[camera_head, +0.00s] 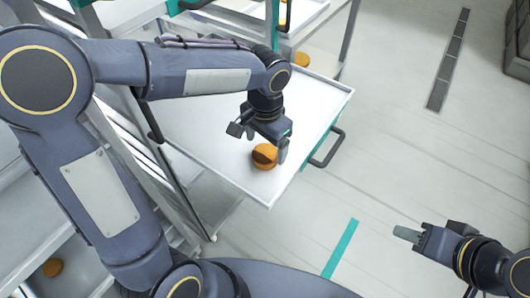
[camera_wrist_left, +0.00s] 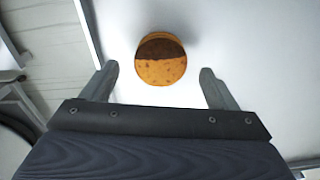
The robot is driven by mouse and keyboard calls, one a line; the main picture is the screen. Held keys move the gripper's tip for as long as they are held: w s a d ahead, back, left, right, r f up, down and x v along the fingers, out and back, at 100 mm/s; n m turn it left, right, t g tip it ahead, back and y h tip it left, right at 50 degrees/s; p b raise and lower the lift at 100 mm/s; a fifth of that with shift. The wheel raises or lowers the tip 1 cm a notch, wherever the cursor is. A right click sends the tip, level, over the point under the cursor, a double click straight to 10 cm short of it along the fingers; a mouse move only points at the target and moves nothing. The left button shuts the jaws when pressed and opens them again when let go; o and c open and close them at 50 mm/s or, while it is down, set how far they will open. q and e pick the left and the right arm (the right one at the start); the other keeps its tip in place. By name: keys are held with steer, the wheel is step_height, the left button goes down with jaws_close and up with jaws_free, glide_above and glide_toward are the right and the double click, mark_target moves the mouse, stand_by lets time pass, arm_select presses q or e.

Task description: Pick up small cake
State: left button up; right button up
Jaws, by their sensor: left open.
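The small cake (camera_head: 264,157) is round and orange-brown with a dark brown patch, and lies on a white tray (camera_head: 318,98) near its front corner. In the left wrist view the cake (camera_wrist_left: 160,60) lies ahead of and between the fingertips, with clear tray on both sides. My left gripper (camera_head: 260,143) is open just over the cake; its fingers also show in the left wrist view (camera_wrist_left: 160,78). My right gripper (camera_head: 408,234) is at the lower right, away from the tray, and its jaw gap is not clear.
The tray sticks out from a rack and has a dark handle (camera_head: 328,148) on its right side. The floor (camera_head: 420,150) to the right is mostly clear.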

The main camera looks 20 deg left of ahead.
mark_target(265, 152)
arm_select(q)
step_height(265, 152, down, 4)
steer(key=shift+r, duration=0.2)
steer(key=c, duration=0.8)
steer(key=shift+r, duration=0.1)
